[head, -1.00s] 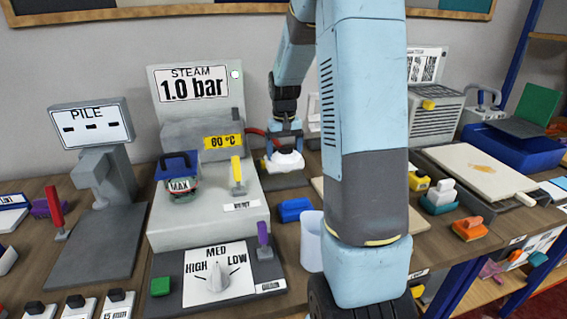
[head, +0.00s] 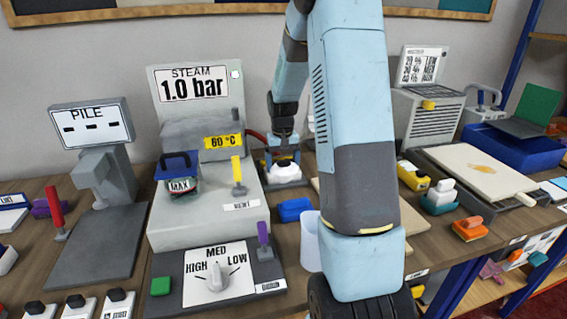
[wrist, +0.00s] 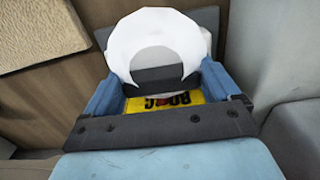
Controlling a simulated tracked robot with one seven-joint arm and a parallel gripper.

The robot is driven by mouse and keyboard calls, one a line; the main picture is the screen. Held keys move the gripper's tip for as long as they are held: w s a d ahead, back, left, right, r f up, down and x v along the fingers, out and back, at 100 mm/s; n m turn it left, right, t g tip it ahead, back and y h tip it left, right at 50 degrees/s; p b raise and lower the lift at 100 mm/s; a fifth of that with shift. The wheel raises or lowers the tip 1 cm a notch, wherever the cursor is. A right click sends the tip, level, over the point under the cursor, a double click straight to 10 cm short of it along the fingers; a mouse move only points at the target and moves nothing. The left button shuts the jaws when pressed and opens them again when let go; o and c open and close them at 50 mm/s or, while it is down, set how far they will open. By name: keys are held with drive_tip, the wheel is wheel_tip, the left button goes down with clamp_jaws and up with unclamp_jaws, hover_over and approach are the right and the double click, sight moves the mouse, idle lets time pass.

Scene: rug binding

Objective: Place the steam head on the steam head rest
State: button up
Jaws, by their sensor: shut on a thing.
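The steam head is a white, rounded piece with black and yellow parts. It is between the fingers of my gripper (head: 283,158), at the right side of the steam station in the head view. The white body of the steam head (head: 284,173) hangs below the fingers. In the wrist view the steam head (wrist: 155,50) fills the top middle, and my gripper (wrist: 160,95) is shut on it. A dark grey flat surface, seemingly the steam head rest (wrist: 208,18), shows behind it. I cannot tell whether the two touch.
The steam station (head: 205,205) stands close on the left, with a red hose behind my gripper. A blue block (head: 295,209) and a pale cup (head: 311,242) stand in front. A tan board (head: 470,172) lies to the right.

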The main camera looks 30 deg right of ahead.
sight(282, 161)
drive_tip(key=o, duration=0.8)
wheel_tip(282, 161, up, 12)
drive_tip(key=s+a+r+n+t, duration=0.1)
drive_tip(key=s+a+r, duration=0.3)
drive_tip(key=s+r, duration=0.3)
drive_tip(key=s+a+r+t, duration=0.2)
drive_tip(key=s+a+r, duration=0.25)
drive_tip(key=s, duration=0.35)
drive_tip(key=shift+s+a+n+t, duration=0.2)
drive_tip(key=shift+s+a+t, duration=0.45)
drive_tip(key=shift+s, duration=1.9)
drive_tip(key=shift+s+a+n+t, duration=0.2)
drive_tip(key=shift+s+a, duration=0.75)
drive_tip(key=shift+s, duration=1.65)
drive_tip(key=shift+s+a+n+t, duration=0.2)
drive_tip(key=shift+s+a+t, duration=0.45)
drive_tip(key=shift+s, duration=1.9)
drive_tip(key=shift+a, duration=0.15)
